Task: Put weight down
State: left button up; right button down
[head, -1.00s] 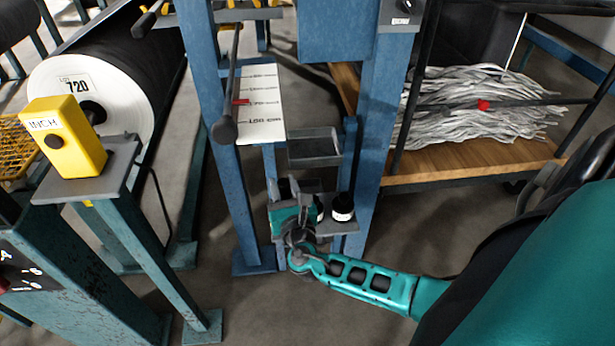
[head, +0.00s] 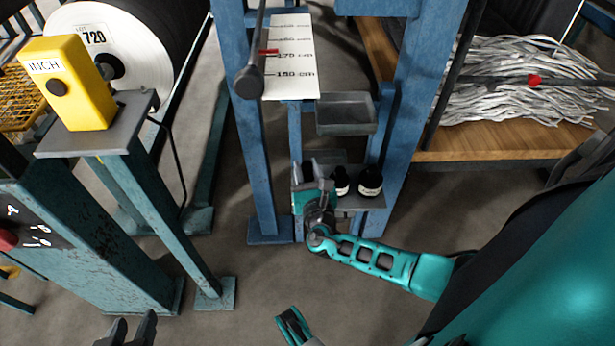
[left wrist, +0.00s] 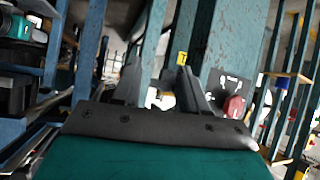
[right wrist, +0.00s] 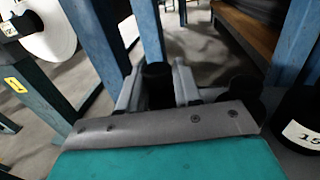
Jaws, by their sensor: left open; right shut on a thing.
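My right gripper (head: 316,172) is at a low grey shelf (head: 352,202) on the blue frame. In the right wrist view its fingers (right wrist: 158,88) are shut on a black cylindrical weight (right wrist: 157,80), mostly hidden by the gripper in the head view. I cannot tell whether the weight touches the shelf. Two other black weights with white labels, one nearer (head: 341,182) and one farther right (head: 370,184), stand on the shelf to the right of the gripper. My left gripper (head: 132,330) is open and empty at the bottom left of the head view.
An empty grey tray (head: 346,113) sits above the shelf, beside a white measuring strip (head: 290,70). Blue posts (head: 250,150) flank the shelf. A yellow INCH box (head: 70,80) on a teal stand is left. A wooden platform (head: 500,142) holds grey strands.

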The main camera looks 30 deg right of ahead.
jog(key=shift+w+f+b, duration=0.1)
jog(key=shift+f+b, duration=0.2)
jog(key=shift+f, duration=0.65)
pick_arm(q)
jog(key=shift+w+d+r, duration=0.1)
jog(key=shift+w+d, duration=0.1)
jog(key=shift+w, duration=0.15)
pick_arm(e)
jog(key=c, duration=0.8)
grip_release()
jog(key=shift+f, duration=0.1)
pick_arm(q)
jog(key=shift+a, duration=0.1)
jog(key=shift+s+f, duration=0.1)
jog(key=shift+f, duration=0.1)
